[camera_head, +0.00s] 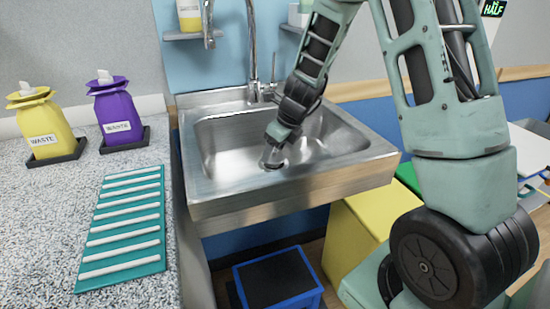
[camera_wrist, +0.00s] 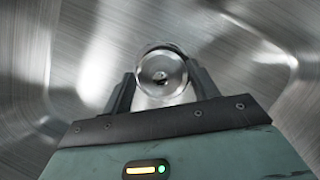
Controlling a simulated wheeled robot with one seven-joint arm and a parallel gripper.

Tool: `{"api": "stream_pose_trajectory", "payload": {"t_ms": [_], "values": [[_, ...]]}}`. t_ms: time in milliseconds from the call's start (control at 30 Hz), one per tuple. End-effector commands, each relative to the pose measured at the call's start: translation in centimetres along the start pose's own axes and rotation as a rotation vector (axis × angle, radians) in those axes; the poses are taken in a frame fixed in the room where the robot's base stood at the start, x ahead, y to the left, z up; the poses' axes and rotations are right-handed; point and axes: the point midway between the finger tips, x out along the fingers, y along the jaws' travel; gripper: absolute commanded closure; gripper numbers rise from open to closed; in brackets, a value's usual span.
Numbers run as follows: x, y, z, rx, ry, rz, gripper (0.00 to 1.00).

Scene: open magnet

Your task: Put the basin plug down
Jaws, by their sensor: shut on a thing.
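The basin plug (camera_wrist: 162,74) is a round metal piece with a small dark centre, between my gripper's fingers in the wrist view. In the head view the plug (camera_head: 272,163) shows small and partly hidden at the tip of my gripper (camera_head: 275,152). My gripper (camera_wrist: 160,88) is shut on the plug, one dark finger on each side. It reaches down into the steel basin (camera_head: 215,180), low over the basin floor. I cannot tell whether the plug touches the floor. A dark rim shows behind the plug's far edge in the wrist view.
A tap (camera_head: 252,50) stands at the basin's back edge. On the speckled counter at left are a yellow waste bag (camera_head: 42,118), a purple waste bag (camera_head: 116,108) and a teal ribbed mat (camera_head: 125,227). A blue-edged step stool (camera_head: 277,280) and a yellow bin (camera_head: 360,225) stand below.

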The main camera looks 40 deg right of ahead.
Motion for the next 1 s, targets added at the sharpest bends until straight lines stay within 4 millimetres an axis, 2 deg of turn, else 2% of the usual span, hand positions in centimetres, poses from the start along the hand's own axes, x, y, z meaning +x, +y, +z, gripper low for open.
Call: {"api": "stream_pose_trajectory", "payload": {"t_ms": [33,100,500,533,600,867,1000], "values": [[1.1,-0.1,-0.6,0.004,0.002,0.001,0.66],[1.8,-0.1,-0.8,0.003,0.0,0.0,0.66],[2.1,0.0,-0.9,0.002,0.0,0.0,0.66],[2.0,0.0,-0.8,0.001,0.0,0.0,0.32],[2.0,0.0,-0.8,0.001,0.0,0.0,0.18],[1.9,0.0,-0.8,0.001,0.0,0.0,0.18],[0.8,-0.1,-0.6,0.0,-0.002,-0.002,0.18]]}}
